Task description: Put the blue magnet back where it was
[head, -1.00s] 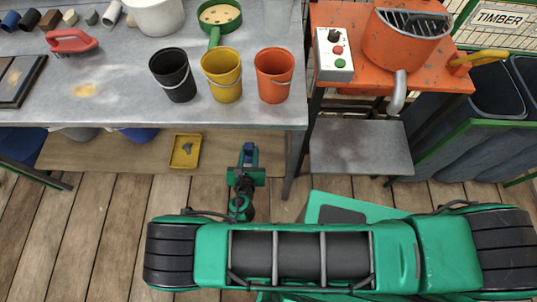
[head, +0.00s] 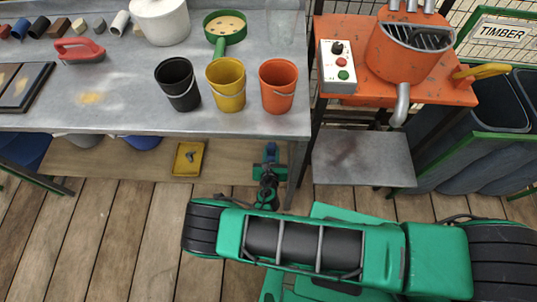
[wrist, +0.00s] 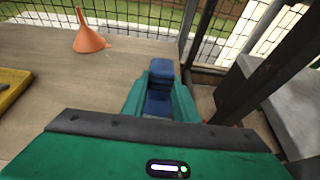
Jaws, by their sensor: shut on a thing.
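My gripper (wrist: 160,96) is shut on the blue magnet (wrist: 161,66), a blue block that sticks out past the green fingers in the wrist view. In the head view my gripper (head: 270,157) is at the front edge of the wooden lower shelf (head: 110,163), under the grey bench and near its right leg. The blue magnet (head: 271,147) shows there as a small blue patch at the fingertips. The fingers hide part of it. I cannot tell whether it touches the shelf.
A yellow tray (head: 189,158) with a small dark item lies on the shelf, left of my gripper. An orange funnel (wrist: 89,35) stands farther back on it. The dark bench leg (head: 299,175) is close on the right. Black, yellow and orange buckets (head: 277,87) stand on the bench above.

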